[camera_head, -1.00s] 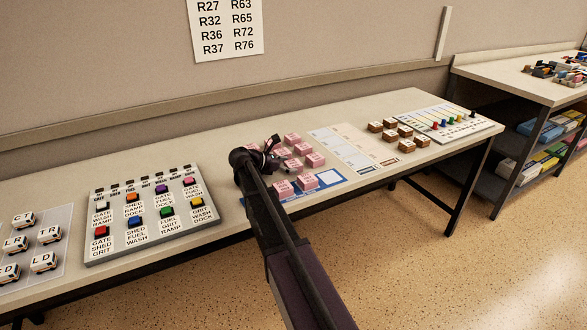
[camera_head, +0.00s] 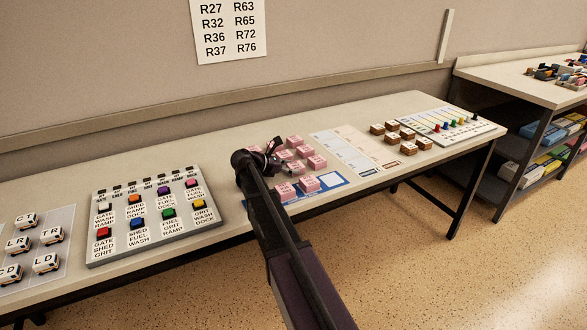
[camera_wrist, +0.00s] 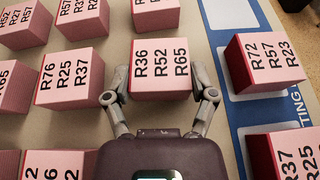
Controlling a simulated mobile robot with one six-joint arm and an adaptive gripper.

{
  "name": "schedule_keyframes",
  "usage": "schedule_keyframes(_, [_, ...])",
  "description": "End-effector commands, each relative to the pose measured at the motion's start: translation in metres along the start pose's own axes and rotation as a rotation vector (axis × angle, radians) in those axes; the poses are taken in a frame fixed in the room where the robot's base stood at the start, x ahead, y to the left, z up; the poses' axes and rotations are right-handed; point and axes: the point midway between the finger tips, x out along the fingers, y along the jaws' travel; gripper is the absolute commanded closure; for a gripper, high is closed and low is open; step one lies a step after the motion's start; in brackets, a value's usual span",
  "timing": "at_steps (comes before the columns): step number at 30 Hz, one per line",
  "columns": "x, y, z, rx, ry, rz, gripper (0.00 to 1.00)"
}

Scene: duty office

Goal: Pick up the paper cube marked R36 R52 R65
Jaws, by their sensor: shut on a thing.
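The pink paper cube marked R36 R52 R65 (camera_wrist: 160,68) sits upright at the centre of the wrist view. My gripper (camera_wrist: 160,90) has one finger against each side of this cube and is shut on it. In the head view my gripper (camera_head: 268,158) is low over the pink cubes on the table, and my arm hides part of them. Whether the cube touches the table cannot be told.
Close left is the cube R76 R25 R37 (camera_wrist: 70,80); right is R72 R57 R23 (camera_wrist: 263,62) on a blue-bordered card (camera_wrist: 230,100). A button panel (camera_head: 150,218) stands left on the table (camera_head: 240,125). Brown cubes (camera_head: 407,134) stand right.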

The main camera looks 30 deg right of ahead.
Motion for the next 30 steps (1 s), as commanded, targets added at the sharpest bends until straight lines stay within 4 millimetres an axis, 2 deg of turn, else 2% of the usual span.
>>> schedule_keyframes(8, [-0.004, 0.000, 0.009, 0.000, 0.000, 0.000, 0.75])
schedule_keyframes(19, [-0.016, 0.000, 0.038, 0.000, 0.000, 0.000, 0.75])
schedule_keyframes(30, [0.046, -0.057, 0.067, 0.002, 0.000, -0.002, 0.75])
